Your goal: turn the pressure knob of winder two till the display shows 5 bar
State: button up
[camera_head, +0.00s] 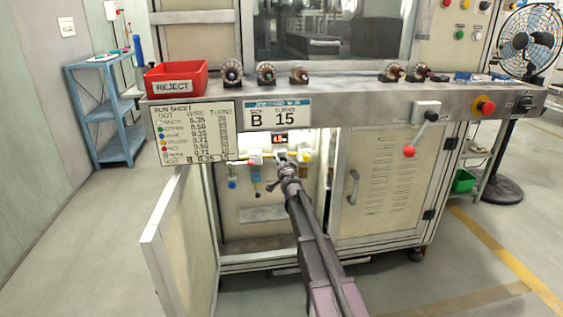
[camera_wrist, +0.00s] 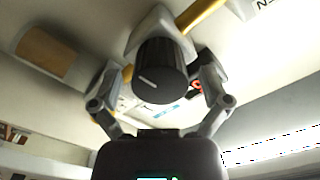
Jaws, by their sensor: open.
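The black pressure knob (camera_wrist: 160,72), with a white mark line on its face, sits between the two open fingers of my gripper (camera_wrist: 160,98) in the wrist view. The fingers stand either side of it and a gap seems to show; I cannot tell whether either touches. In the head view my gripper (camera_head: 287,160) reaches into the open lower cabinet and hides the knob. A small display (camera_head: 279,139) with red digits is lit just above it; the digits are too small to read.
The cabinet's left door (camera_head: 180,245) stands open. The right door (camera_head: 378,180) is shut. A crank lever with a red ball (camera_head: 409,151) and a red stop button (camera_head: 487,107) are at the right. A red reject bin (camera_head: 176,80) stands on the ledge above.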

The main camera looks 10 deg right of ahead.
jog(key=c, duration=1.1)
jog(key=shift+c, duration=0.2)
jog(key=shift+m, duration=0.4)
jog(key=shift+m, duration=1.4)
jog(key=shift+w, duration=0.1)
jog(key=o, duration=1.1)
jog(key=shift+o, duration=0.2)
jog(key=shift+s, duration=0.2)
